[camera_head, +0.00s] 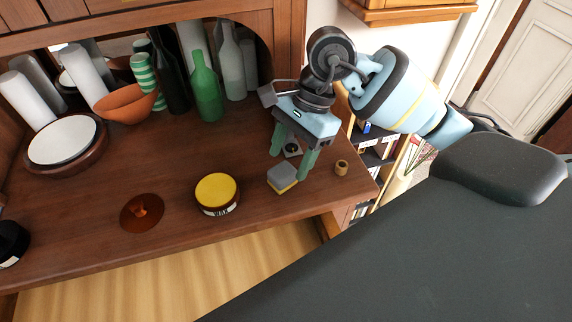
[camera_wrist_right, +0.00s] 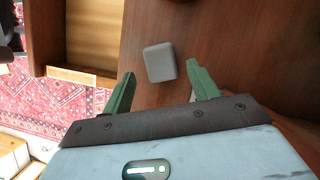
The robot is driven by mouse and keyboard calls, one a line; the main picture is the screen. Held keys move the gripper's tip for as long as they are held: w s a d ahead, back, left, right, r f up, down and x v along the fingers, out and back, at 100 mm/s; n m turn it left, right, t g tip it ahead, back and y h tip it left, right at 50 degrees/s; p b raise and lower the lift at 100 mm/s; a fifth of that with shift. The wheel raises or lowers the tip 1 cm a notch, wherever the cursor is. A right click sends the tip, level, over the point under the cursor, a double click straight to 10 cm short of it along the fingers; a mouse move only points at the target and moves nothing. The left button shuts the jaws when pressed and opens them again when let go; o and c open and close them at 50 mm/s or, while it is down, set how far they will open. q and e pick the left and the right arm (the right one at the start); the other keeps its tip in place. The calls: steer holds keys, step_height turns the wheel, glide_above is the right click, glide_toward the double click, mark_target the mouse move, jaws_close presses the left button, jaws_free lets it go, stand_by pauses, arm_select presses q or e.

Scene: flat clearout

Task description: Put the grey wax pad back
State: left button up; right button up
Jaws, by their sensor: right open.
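The grey wax pad (camera_head: 283,174) is a small block with a grey top and a yellow underside. It lies on the brown wooden surface near its front right part. My right gripper (camera_head: 290,163) is open, its green fingers pointing down beside the pad. In the right wrist view the pad's grey top (camera_wrist_right: 160,62) shows just beyond and between the open fingertips (camera_wrist_right: 160,70), with nothing held. I cannot tell the exact height of the fingertips over the surface. My left gripper is not in view.
A round tin with yellow contents (camera_head: 216,189) stands left of the pad, with an amber lid-like disc (camera_head: 142,211) farther left. A small wooden cylinder (camera_head: 341,168) stands right, near the edge. Behind are a green bottle (camera_head: 206,88), an orange bowl (camera_head: 126,104) and plates (camera_head: 62,140).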

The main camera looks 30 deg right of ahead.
steer(key=v, duration=0.8)
steer(key=shift+r, duration=0.25)
